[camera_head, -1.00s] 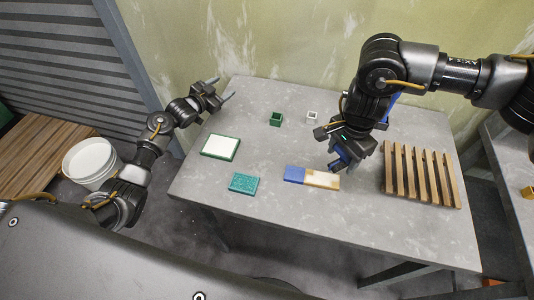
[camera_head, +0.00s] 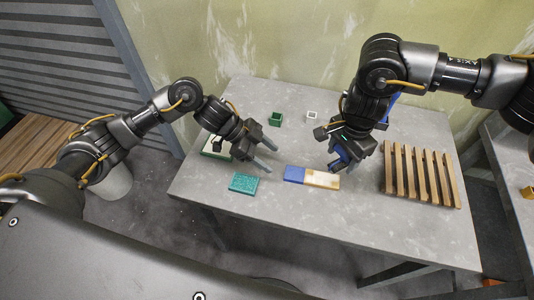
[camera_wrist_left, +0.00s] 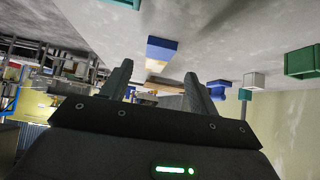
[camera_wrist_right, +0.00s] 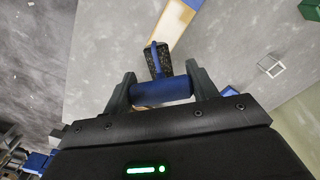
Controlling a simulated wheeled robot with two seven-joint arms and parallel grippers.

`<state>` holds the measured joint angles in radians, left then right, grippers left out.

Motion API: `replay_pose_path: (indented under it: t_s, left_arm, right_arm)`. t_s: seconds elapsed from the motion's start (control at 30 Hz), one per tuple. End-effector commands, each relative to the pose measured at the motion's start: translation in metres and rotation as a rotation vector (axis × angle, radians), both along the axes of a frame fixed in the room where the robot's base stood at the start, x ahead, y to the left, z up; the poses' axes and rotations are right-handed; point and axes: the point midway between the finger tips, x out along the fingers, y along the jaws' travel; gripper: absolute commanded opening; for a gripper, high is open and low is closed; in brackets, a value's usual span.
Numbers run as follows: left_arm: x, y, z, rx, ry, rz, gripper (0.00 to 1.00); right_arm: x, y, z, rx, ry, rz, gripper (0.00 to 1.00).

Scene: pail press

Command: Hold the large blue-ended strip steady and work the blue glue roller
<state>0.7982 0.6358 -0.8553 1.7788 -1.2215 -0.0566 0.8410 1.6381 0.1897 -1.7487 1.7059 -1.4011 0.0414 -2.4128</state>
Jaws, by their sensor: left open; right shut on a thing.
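The large strip (camera_head: 318,179) lies flat on the table, with a blue end (camera_head: 294,174) at the left and a pale, partly brown-stained face to the right. It also shows in the left wrist view (camera_wrist_left: 162,48). My right gripper (camera_wrist_right: 162,92) is shut on the blue handle of the glue roller (camera_wrist_right: 160,62). Its dark speckled head shows near the strip's pale part; I cannot tell whether it touches. My left gripper (camera_head: 270,160) is open and empty, above the table left of the strip's blue end.
A teal block (camera_head: 244,183) lies left of the strip. A green-edged white pad (camera_head: 212,150) is partly behind my left arm. A green cup (camera_head: 275,119) and a white cup (camera_head: 312,116) stand at the back. A slatted wooden rack (camera_head: 421,176) fills the right side.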

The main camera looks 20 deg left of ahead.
Motion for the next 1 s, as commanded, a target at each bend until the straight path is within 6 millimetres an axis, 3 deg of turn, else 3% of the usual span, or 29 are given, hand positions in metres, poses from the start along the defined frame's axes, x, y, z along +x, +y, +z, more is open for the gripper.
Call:
replay_pose_path:
  t_s: [0.63, 0.9, 1.0]
  left_arm:
    - [0.003, -0.048, -0.045, -0.005, 0.000, 0.001, 0.60]
    - [0.003, -0.057, -0.055, -0.003, -0.002, 0.001, 0.60]
    - [0.003, -0.057, -0.055, -0.003, -0.002, 0.002, 0.48]
  right_arm:
    - [0.000, 0.000, 0.000, 0.000, 0.000, 0.000, 0.40]
    - [0.000, 0.000, 0.000, 0.000, 0.000, 0.000, 0.40]
    - [0.000, 0.000, 0.000, 0.000, 0.000, 0.000, 0.40]
